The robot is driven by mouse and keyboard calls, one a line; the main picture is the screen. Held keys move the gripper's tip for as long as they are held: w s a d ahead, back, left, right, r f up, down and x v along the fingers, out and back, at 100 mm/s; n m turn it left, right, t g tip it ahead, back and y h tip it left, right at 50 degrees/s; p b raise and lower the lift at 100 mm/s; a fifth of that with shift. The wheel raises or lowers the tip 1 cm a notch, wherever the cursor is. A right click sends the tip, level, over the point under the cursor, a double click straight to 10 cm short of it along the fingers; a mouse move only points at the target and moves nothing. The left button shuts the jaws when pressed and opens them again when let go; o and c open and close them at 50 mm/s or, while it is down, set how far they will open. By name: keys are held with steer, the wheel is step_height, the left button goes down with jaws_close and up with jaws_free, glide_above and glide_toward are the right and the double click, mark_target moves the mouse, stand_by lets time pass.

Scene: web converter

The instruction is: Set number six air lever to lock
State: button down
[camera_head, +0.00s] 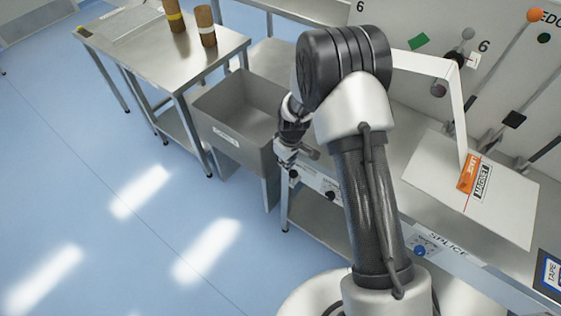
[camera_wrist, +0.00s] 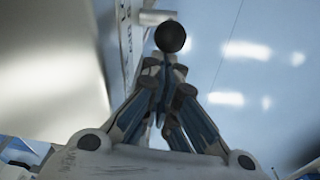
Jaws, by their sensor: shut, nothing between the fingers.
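My gripper (camera_head: 290,150) is low beside the front rail of the steel bench, just right of the grey bin, and partly hidden by my arm. In the wrist view my gripper (camera_wrist: 166,66) has its fingers together with nothing between them. A black ball knob (camera_wrist: 170,37) on a short pale stem shows just beyond the fingertips; I cannot tell whether they touch. The stem sticks out from the rail (camera_wrist: 126,45), whose lettering is unreadable. In the head view a black knob (camera_head: 330,195) shows on the rail. I cannot tell which lever is number six, nor its setting.
The grey bin (camera_head: 215,103) stands left of the bench, with a steel table (camera_head: 150,68) behind it. A white sheet (camera_head: 510,212) lies on the bench at right. A wall panel marked 6 (camera_head: 483,46) carries several knobs. The blue floor at left is clear.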

steer(key=shift+s+d+r+b, duration=0.2)
steer(key=shift+s+d, duration=0.25)
steer(key=shift+d, duration=0.15)
steer(key=shift+s+d+r+b, duration=0.1)
steer(key=shift+s+d+b, duration=0.1)
steer(key=shift+s+d, duration=0.3)
steer(key=shift+s+d+f+b, duration=0.15)
steer(key=shift+s+d+b, duration=0.45)
steer(key=shift+d, duration=0.2)
steer(key=shift+s+d+f+b, duration=0.15)
steer(key=shift+s+d+b, duration=0.45)
steer(key=shift+d, duration=0.2)
